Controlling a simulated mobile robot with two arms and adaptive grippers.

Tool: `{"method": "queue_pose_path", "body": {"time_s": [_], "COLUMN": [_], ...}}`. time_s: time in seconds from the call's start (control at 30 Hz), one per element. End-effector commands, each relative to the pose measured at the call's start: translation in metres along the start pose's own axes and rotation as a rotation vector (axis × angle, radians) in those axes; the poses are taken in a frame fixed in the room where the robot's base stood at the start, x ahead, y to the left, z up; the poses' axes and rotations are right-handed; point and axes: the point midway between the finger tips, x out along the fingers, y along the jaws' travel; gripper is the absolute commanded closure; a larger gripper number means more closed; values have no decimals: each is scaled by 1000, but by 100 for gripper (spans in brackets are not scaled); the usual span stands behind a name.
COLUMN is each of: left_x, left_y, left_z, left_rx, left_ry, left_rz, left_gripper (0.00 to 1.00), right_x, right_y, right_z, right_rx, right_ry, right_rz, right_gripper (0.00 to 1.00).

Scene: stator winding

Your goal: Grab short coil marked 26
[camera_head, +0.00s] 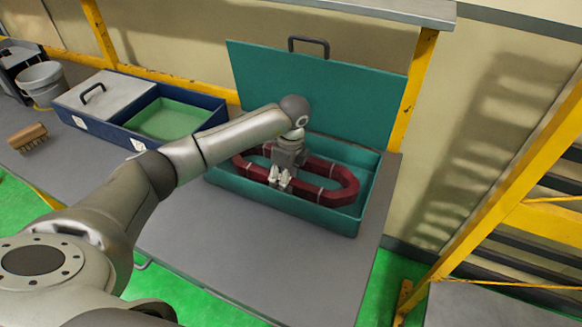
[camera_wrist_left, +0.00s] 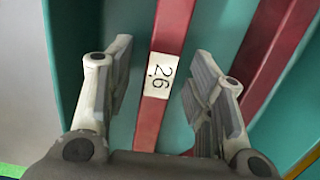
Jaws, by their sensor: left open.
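A red oval coil (camera_head: 335,190) lies in the open teal box (camera_head: 290,204) on the workbench. The left wrist view shows its near straight side (camera_wrist_left: 172,38) with a white label reading 26 (camera_wrist_left: 162,75). My left gripper (camera_head: 280,182) reaches down over the coil's near side. In the left wrist view its two fingers (camera_wrist_left: 155,85) are apart, one on each side of the labelled bar, and appear clear of it. The gripper and arm hide part of the coil in the head view. My right gripper is not in view.
The teal box's lid (camera_head: 320,85) stands open behind it. A blue box (camera_head: 115,130) with a green interior, a brush (camera_head: 27,137) and a grey bucket (camera_head: 40,80) are to the left. A yellow post (camera_head: 416,85) and rack stand to the right. The bench front is clear.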

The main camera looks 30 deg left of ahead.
Motion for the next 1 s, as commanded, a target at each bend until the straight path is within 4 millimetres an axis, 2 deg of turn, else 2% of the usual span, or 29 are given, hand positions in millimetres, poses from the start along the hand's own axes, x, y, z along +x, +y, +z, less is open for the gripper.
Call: {"method": "queue_pose_path", "body": {"time_s": [0.1,0.33,0.73,1.0], "left_x": [10,13,12,10], "left_y": [1,0,0,-2], "left_z": [0,0,0,0], "left_rx": [1,1,0,-1], "left_ry": [0,0,0,1], "left_rz": [2,0,0,-6], "left_gripper": [51,51,100,100], "right_x": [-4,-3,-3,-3], "right_y": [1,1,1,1], "right_z": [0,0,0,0], "right_rx": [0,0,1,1], "right_ry": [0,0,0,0], "right_rz": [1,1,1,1], "right_gripper": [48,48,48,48]}}
